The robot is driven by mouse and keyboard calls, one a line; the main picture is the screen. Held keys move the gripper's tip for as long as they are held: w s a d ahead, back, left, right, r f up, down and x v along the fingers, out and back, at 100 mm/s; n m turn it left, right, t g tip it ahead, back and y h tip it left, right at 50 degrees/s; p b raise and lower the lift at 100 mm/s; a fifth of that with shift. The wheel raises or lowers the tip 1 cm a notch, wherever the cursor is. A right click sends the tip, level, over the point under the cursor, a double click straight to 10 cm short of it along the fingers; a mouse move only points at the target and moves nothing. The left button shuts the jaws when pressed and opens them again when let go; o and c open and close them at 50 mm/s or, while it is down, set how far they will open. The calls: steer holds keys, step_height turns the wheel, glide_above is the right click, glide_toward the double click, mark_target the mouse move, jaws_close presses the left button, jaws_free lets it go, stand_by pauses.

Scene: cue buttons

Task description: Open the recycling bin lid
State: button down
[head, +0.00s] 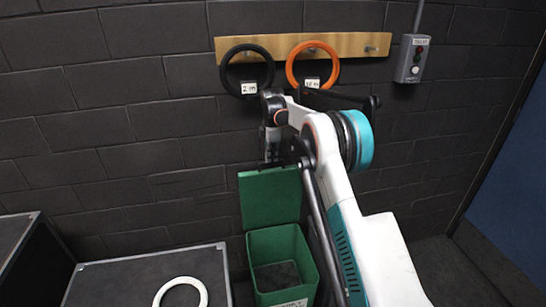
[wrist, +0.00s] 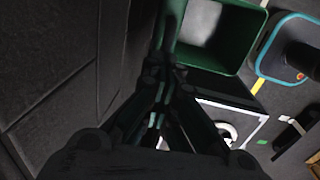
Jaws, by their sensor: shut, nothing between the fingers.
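The green recycling bin (head: 262,240) stands near the wall, with its open top and inside visible. Its green lid (head: 270,197) stands up at the back of the bin, close to the wall. My gripper (head: 272,155) is above the top edge of the lid; whether it touches the lid is hard to tell. In the wrist view the dark fingers of my gripper (wrist: 165,75) are together with nothing between them. The open bin (wrist: 246,50) shows beyond them at the upper right.
A dark case (head: 150,268) with a white ring (head: 180,292) on it is left of the bin. Another dark case (head: 30,260) is further left. A black ring (head: 246,50) and an orange ring (head: 312,47) hang on the wooden rail. A button box (head: 411,60) is on the wall.

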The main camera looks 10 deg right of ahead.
steer(key=shift+f, duration=1)
steer(key=c, duration=1.7)
jaws_free()
steer(key=shift+w+f, duration=0.7)
steer(key=shift+w, duration=0.1)
steer(key=shift+s+r, duration=0.25)
steer(key=shift+r, duration=0.1)
steer(key=shift+r, duration=0.55)
step_height(320, 180, up, 6)
steer(key=shift+s+r, duration=0.15)
steer(key=shift+r, duration=0.05)
